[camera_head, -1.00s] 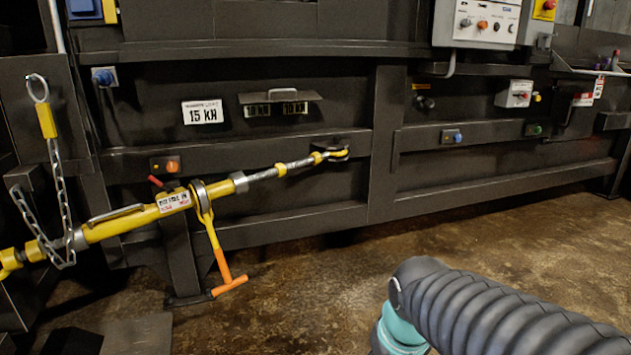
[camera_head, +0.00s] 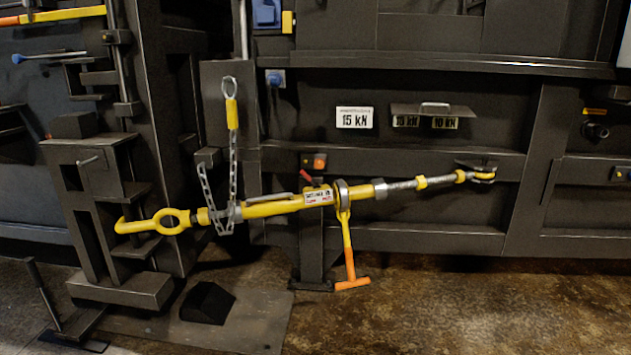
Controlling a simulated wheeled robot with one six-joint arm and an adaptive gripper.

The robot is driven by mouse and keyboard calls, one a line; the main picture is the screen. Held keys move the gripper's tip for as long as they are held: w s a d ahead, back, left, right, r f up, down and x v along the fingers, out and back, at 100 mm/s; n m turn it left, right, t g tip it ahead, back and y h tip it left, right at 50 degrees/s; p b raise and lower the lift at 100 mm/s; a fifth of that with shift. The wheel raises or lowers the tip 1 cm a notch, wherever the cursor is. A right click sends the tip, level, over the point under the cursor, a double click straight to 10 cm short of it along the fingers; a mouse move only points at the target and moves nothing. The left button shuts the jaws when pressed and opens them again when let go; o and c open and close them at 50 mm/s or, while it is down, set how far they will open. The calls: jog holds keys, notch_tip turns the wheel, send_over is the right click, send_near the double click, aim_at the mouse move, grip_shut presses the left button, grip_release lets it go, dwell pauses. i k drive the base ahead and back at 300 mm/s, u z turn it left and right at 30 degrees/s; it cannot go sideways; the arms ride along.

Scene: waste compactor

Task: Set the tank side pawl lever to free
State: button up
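A yellow ratchet turnbuckle (camera_head: 275,207) spans the front of the dark machine, rising slightly to the right. A small red lever (camera_head: 306,176) sticks up on its body beside the white label; I cannot tell whether this is the pawl lever or read its setting. A yellow handle with an orange T-grip (camera_head: 349,262) hangs down from the ratchet ring (camera_head: 343,194). The turnbuckle's right end meets a bracket (camera_head: 482,171) on the machine. Its left end is a yellow eye and hook (camera_head: 160,222). My gripper is not in view.
A chain (camera_head: 232,160) with a yellow link hangs by the left half of the turnbuckle. A stepped dark stand (camera_head: 110,220) and black wedge (camera_head: 207,303) are at the left. A post (camera_head: 312,262) stands under the turnbuckle. The floor at front right is clear.

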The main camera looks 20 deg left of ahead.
aim_at(309, 179)
jog(key=z, duration=0.25)
jog(key=k, duration=0.25)
jog(key=u, duration=1.25)
jog(key=i, duration=1.25)
jog(key=u, duration=0.1)
